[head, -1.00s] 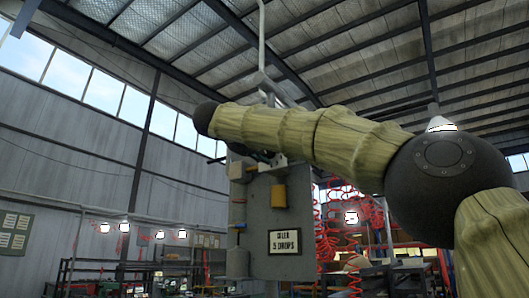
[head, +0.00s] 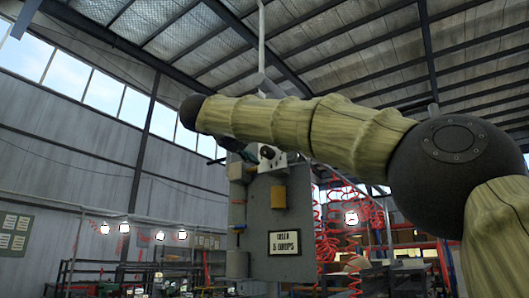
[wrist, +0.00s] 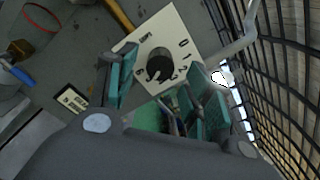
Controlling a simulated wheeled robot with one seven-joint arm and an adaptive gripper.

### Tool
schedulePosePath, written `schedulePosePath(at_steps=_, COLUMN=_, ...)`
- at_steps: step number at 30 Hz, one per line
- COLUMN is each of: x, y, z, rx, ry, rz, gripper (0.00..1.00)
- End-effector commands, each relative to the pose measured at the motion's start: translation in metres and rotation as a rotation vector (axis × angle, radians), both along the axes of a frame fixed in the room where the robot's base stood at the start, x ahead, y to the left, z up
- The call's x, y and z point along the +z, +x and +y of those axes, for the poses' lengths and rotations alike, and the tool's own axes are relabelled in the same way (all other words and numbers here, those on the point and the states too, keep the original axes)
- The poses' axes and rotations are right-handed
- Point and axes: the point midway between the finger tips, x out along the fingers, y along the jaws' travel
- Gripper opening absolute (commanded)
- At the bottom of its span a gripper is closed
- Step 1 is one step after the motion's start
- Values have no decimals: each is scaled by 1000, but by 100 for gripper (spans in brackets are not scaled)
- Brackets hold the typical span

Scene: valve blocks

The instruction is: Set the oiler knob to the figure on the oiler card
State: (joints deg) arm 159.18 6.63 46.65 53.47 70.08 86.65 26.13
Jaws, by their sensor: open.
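The oiler knob (wrist: 160,66) is black and round, on a white dial plate (wrist: 181,28) with figures around it. Its setting is too small to read surely. My gripper (wrist: 160,60) is open, with one teal finger on each side of the knob in the wrist view; I cannot tell whether either touches it. In the head view my gripper (head: 262,154) is partly hidden by my arm, near the top of the grey panel (head: 268,205). The oiler card (head: 285,243), white with a dark frame, hangs low on the panel and reads 5 drops. It also shows in the wrist view (wrist: 72,99).
A grey cylinder (head: 237,264) is at the panel's lower left. Red coiled hoses (head: 330,240) hang to the right, behind the panel.

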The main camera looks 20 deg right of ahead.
Motion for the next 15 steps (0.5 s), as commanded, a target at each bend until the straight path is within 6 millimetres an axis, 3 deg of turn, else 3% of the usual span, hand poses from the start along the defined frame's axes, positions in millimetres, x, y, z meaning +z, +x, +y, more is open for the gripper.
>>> schedulePosePath(at_steps=6, x=0, y=-26, z=33, rx=0, ry=0, rz=0, gripper=51)
schedulePosePath(at_steps=15, x=-1, y=-47, z=59, rx=-1, ry=0, rz=1, gripper=51)
